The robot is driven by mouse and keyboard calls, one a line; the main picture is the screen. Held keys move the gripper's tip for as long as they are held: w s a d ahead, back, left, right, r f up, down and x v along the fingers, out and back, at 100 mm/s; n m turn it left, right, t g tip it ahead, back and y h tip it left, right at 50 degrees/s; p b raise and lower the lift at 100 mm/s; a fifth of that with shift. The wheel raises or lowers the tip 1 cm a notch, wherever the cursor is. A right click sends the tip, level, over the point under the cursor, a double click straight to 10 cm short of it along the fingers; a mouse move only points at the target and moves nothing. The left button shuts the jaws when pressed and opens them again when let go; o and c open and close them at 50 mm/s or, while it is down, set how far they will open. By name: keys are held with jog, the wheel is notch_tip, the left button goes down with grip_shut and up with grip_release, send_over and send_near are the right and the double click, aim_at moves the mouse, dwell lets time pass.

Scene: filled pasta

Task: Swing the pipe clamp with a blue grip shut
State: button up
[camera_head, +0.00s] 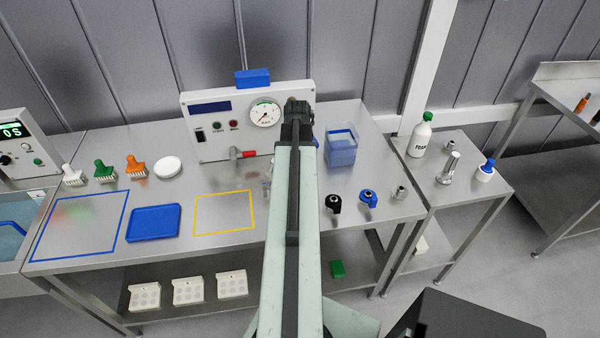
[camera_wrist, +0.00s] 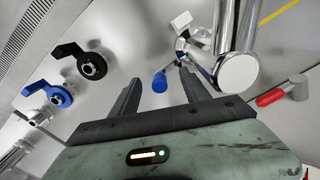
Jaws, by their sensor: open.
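The pipe clamp (camera_wrist: 186,52) shows in the wrist view at a shiny metal pipe (camera_wrist: 232,40). Its blue grip (camera_wrist: 160,82) sticks out from a thin rod, between the two fingers of my gripper (camera_wrist: 158,76). The fingers are open and spread to either side of the grip; I cannot tell whether either touches it. The clamp's closure is too small and partly hidden to judge. In the head view my gripper (camera_head: 298,108) is at the far end of my arm, which hides most of the pipe and clamp.
A black lever part (camera_head: 334,203) and a blue lever part (camera_head: 368,198) stand right of my arm. A red-handled part (camera_head: 243,153) is at the panel with the gauge (camera_head: 264,114). A blue container (camera_head: 341,150) stands right. The yellow-outlined area (camera_head: 224,233) is empty.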

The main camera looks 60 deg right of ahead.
jog(key=r+p, duration=0.4)
jog(key=r, duration=0.1)
jog(key=shift+s+d+r, duration=0.1)
jog(key=shift+s+r, duration=0.1)
jog(key=shift+f, duration=0.1)
